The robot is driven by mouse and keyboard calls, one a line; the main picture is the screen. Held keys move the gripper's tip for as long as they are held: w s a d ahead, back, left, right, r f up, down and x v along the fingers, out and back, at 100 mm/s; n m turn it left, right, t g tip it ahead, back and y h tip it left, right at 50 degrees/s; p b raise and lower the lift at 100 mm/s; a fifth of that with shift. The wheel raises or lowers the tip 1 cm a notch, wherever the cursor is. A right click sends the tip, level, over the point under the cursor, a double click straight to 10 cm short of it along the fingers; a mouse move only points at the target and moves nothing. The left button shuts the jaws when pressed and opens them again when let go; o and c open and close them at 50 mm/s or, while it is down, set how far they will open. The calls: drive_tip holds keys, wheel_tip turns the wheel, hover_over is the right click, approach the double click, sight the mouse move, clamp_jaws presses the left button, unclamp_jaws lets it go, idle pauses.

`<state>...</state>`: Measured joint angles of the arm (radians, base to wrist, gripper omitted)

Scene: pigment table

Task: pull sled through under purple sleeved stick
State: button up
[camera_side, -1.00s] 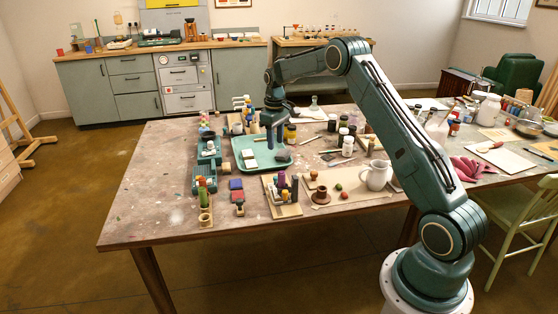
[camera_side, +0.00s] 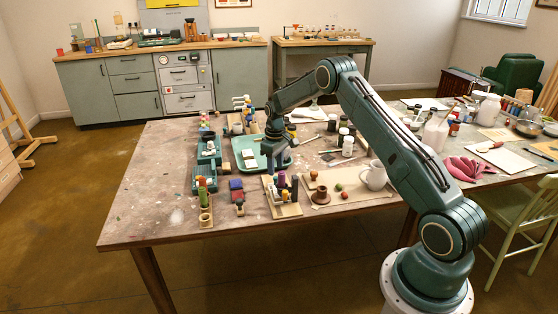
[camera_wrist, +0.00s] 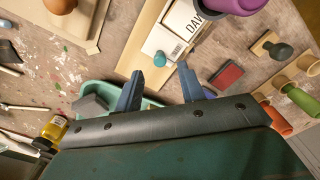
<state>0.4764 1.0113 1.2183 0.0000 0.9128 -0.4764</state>
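In the side view, the purple-sleeved stick (camera_side: 281,180) is in a small wooden rack among other coloured pieces. My gripper (camera_wrist: 160,82) is open and empty, its two blue fingers apart just short of the knob. In the side view, my gripper (camera_side: 276,165) is low behind the rack.
The table's front left is clear.

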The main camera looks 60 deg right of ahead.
sight(276, 177)
drive_tip(key=shift+f, duration=1.85)
clamp_jaws()
